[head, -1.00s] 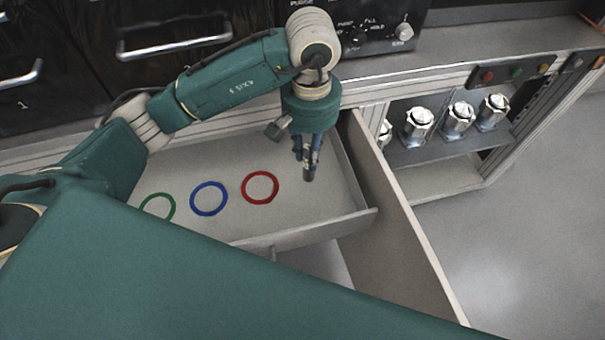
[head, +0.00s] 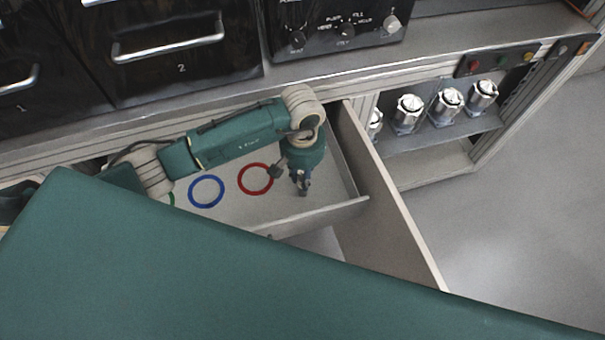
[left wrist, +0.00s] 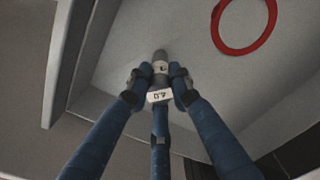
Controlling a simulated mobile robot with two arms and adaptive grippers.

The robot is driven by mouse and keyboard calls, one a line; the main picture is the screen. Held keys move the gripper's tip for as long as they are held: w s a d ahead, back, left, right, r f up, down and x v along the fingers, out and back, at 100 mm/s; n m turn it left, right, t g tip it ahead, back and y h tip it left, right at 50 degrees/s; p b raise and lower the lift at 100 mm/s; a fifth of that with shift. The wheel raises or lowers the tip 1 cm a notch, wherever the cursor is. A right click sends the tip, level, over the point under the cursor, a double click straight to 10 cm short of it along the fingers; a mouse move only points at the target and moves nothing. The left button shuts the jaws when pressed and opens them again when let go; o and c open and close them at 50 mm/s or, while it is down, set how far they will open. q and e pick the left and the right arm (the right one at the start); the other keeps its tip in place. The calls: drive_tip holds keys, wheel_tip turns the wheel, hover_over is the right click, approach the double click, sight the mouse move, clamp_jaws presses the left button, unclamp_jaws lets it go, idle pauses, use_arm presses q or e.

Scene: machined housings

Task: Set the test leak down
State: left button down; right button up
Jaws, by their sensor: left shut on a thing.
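The test leak (left wrist: 161,62) is a small dark grey cylinder with a pale band and a white tag that shows upside down. My left gripper (head: 301,181) has blue fingers and is shut on the test leak, as the left wrist view (left wrist: 159,84) shows. It points down inside the open drawer (head: 325,212), right of the red ring (head: 243,188). In the head view the leak is mostly hidden by the fingers. I cannot tell whether its lower end touches the drawer floor. My right gripper is not in view.
A blue ring (head: 193,198) and a partly hidden green ring (head: 171,198) lie left of the red ring. The drawer floor around the leak is bare. A control box (head: 320,35) stands behind on the bench. Several silver canisters (head: 448,103) stand on a shelf at right.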

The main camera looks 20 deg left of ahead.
use_arm(q)
drive_tip(key=shift+f, duration=0.2)
drive_tip(key=c, duration=1.7)
unclamp_jaws()
drive_tip(key=shift+r, duration=0.1)
drive_tip(key=shift+o, duration=0.7)
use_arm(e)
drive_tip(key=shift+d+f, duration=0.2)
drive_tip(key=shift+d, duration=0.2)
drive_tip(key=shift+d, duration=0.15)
use_arm(q)
wheel_tip(320, 180, up, 11)
drive_tip(key=b, duration=0.3)
drive_tip(key=shift+w+b, duration=0.1)
drive_tip(key=shift+b, duration=0.2)
drive_tip(key=shift+r, duration=0.65)
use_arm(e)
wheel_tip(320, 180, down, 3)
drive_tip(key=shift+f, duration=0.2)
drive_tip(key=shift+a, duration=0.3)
